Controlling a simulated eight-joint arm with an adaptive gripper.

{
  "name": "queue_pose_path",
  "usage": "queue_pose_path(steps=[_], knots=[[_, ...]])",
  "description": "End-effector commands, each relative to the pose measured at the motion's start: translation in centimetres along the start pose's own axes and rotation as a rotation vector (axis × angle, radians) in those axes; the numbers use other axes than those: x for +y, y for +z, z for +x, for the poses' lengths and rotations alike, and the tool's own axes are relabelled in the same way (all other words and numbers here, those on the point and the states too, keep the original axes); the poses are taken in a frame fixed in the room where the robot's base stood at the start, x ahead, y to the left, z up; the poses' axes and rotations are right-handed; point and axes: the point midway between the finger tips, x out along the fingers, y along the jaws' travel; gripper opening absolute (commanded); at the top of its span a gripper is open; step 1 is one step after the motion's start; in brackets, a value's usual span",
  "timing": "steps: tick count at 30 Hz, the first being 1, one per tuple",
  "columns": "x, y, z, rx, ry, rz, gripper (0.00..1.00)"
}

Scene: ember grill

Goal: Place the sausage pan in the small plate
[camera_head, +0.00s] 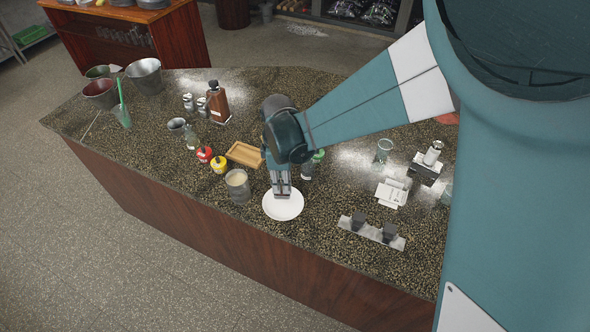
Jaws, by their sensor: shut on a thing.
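The small plate (283,208) is white and round and lies on the speckled counter near its front edge. My gripper (282,192) points down over the back part of the plate. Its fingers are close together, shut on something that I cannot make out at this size. I cannot pick out the sausage pan with certainty; the fingers and the arm hide what is between and behind them. I cannot tell whether the fingertips or the held thing touch the plate.
A cup (238,186) stands close left of the plate, with a wooden tray (245,153) and red (204,154) and yellow (219,164) containers behind. A metal strip with dark blocks (371,232) lies to the right. Clear counter (318,218) separates it from the plate.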

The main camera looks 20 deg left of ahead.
Motion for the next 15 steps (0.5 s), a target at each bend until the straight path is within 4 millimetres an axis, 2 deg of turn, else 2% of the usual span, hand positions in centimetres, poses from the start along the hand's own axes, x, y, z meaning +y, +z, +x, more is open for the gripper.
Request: queue_pose_path(steps=[6, 15], knots=[[0.0, 0.0, 1.9, 0.000, 0.000, 0.000, 0.00], [0.0, 0.0, 2.1, 0.000, 0.000, 0.000, 0.00]])
